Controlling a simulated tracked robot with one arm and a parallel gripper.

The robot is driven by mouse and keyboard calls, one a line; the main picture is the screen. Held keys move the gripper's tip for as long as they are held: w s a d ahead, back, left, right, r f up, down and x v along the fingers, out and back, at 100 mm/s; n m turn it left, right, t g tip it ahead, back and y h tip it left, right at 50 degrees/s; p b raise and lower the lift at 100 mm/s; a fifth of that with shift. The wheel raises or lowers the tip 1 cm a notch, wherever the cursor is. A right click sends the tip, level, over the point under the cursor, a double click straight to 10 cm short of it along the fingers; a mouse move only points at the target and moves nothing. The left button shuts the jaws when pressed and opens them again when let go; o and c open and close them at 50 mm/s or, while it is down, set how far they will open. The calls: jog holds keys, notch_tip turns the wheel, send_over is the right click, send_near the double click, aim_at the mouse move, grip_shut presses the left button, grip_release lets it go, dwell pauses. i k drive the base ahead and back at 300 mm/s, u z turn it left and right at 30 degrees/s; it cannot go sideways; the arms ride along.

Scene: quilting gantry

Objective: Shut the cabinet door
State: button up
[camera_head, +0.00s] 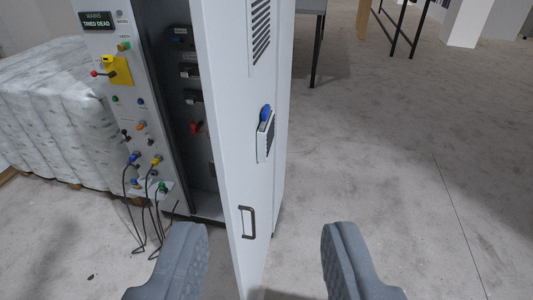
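The cabinet door (232,140) is a tall light grey panel standing open, seen at a slant in the middle of the picture. It has a dark handle (247,222) low down, a blue-and-dark latch unit (265,135) and vent slots near the top. The cabinet (118,85) stands behind it to the left, its dark inside showing through the gap. My gripper (265,255) is open and empty, its two grey fingers wide apart. The door's lower part and handle show between the fingers. I cannot tell whether either finger touches the door.
Dark cables (150,215) hang from the cabinet front to the floor. A wrapped white stack (55,110) on a pallet stands at the left. A table with dark legs (315,50) is at the back. The concrete floor (400,170) is clear at the right.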

aim_at(235, 41)
jog(key=z, duration=0.05)
jog(key=i, duration=0.95)
jog(key=u, duration=0.1)
